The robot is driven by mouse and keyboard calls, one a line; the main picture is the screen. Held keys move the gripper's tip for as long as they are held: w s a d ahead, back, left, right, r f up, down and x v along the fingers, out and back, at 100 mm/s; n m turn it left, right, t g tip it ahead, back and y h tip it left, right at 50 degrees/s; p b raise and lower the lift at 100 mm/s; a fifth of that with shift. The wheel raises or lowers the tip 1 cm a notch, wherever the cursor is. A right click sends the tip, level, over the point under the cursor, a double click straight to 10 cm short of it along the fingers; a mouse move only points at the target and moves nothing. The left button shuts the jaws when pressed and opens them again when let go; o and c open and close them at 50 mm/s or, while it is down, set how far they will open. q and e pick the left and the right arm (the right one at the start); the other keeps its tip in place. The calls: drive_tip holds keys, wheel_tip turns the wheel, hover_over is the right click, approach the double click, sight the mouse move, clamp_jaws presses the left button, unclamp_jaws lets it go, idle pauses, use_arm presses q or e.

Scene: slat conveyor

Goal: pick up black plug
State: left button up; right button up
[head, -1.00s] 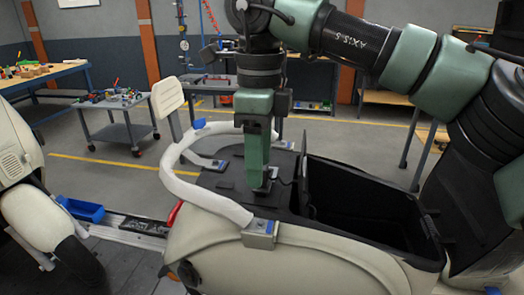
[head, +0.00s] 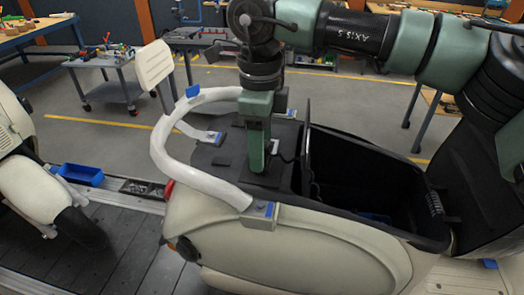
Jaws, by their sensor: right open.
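My right gripper (head: 257,168) points straight down at the black rear deck (head: 205,178) of the cream scooter, left of the open storage box. Its jaws are open, with the tips at or just above the deck. A small black block (head: 222,161) lies on the deck just left of the jaws; it may be the black plug, but I cannot tell for sure. A thin dark cable-like piece (head: 286,155) shows right of the jaws. What lies between or behind the fingers is hidden. My left gripper is out of view.
A white grab rail (head: 160,150) curves around the deck's left side, with metal brackets (head: 260,212) at its ends. The open black box (head: 375,185) stands to the right. Another scooter (head: 35,185) and a blue bin (head: 82,174) are at left.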

drive_tip(key=shift+f, duration=0.15)
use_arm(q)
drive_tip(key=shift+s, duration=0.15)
use_arm(e)
clamp_jaws()
drive_tip(key=shift+r, duration=0.2)
wheel_tip(320, 180, up, 9)
drive_tip(key=shift+a+f+b, duration=0.1)
drive_tip(key=shift+b, duration=0.7)
use_arm(q)
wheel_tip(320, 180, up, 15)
drive_tip(key=p, duration=1.6)
use_arm(e)
wheel_tip(320, 180, up, 11)
drive_tip(key=n, duration=1.8)
